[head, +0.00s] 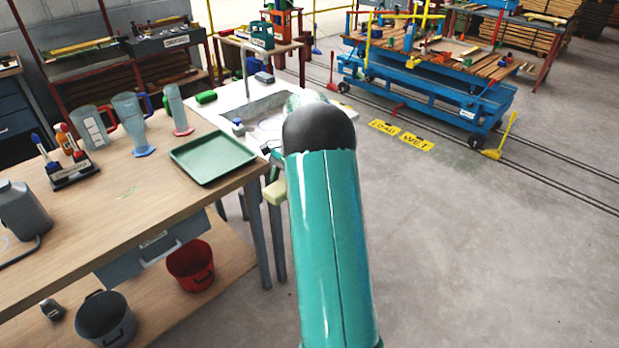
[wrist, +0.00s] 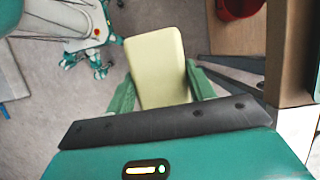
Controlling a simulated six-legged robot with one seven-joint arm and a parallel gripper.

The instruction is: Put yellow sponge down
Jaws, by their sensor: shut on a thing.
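The pale yellow sponge (wrist: 157,62) is a rounded block between the two green fingers of my gripper (wrist: 161,88) in the wrist view. The gripper is shut on it, and grey floor shows below and around the sponge. In the head view, part of the sponge (head: 274,192) shows just left of my teal arm, beside the right edge of the wooden workbench (head: 110,222).
A green tray (head: 212,157) lies on the bench's right end. A white sink unit (head: 250,105) adjoins the bench. A red bucket (head: 190,265) sits on the lower shelf.

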